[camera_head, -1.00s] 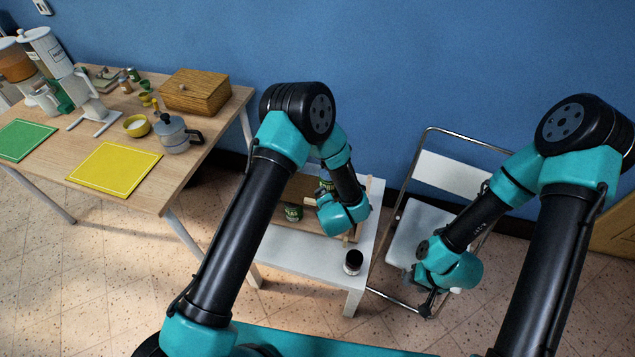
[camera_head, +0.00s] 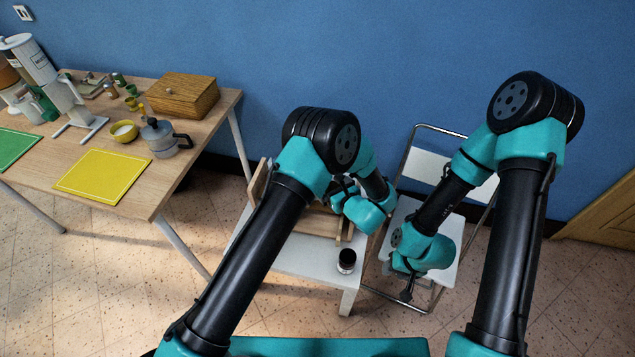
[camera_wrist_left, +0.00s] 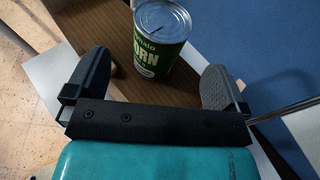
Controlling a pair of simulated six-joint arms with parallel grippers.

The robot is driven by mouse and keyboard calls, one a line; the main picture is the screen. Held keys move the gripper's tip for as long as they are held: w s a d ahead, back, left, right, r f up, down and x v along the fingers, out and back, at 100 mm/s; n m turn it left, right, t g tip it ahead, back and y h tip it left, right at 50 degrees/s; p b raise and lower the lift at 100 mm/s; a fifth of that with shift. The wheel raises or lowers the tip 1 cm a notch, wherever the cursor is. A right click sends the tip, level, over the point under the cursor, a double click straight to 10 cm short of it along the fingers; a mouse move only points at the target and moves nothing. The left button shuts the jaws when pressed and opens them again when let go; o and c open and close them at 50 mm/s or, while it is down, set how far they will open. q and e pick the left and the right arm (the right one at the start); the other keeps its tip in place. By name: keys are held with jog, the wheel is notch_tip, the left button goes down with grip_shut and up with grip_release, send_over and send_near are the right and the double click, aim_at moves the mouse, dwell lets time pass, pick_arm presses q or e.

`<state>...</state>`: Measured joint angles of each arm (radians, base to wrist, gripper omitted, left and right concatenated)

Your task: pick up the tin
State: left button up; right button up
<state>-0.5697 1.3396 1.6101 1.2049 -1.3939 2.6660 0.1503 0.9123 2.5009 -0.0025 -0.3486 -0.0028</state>
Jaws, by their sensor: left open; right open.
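A green and white tin labelled corn (camera_wrist_left: 160,42) stands upright on a brown wooden surface in the left wrist view. My left gripper (camera_wrist_left: 155,66) is open, with the tin ahead and roughly midway between its two fingers; I cannot tell whether the tin is within their reach. In the head view my left gripper (camera_head: 345,188) is over the wooden tray (camera_head: 308,222) on the low white table, partly hidden by its arm, and the tin is hidden. My right gripper (camera_head: 407,289) is open, in front of the white chair.
A dark jar (camera_head: 346,260) stands on the front of the low white table (camera_head: 300,258). The white folding chair (camera_head: 422,167) is close on the right. A larger wooden table (camera_head: 140,187) at left holds a yellow mat (camera_head: 101,176), a moka pot (camera_head: 160,141) and a wooden box (camera_head: 183,97).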

pick_arm(q)
jog(key=shift+x, duration=1.15)
jog(key=shift+w+a, duration=0.1)
jog(key=shift+x, duration=2.5)
jog(key=shift+w+r, duration=0.1)
jog(key=shift+c, duration=0.5)
jog(key=c, duration=1.1)
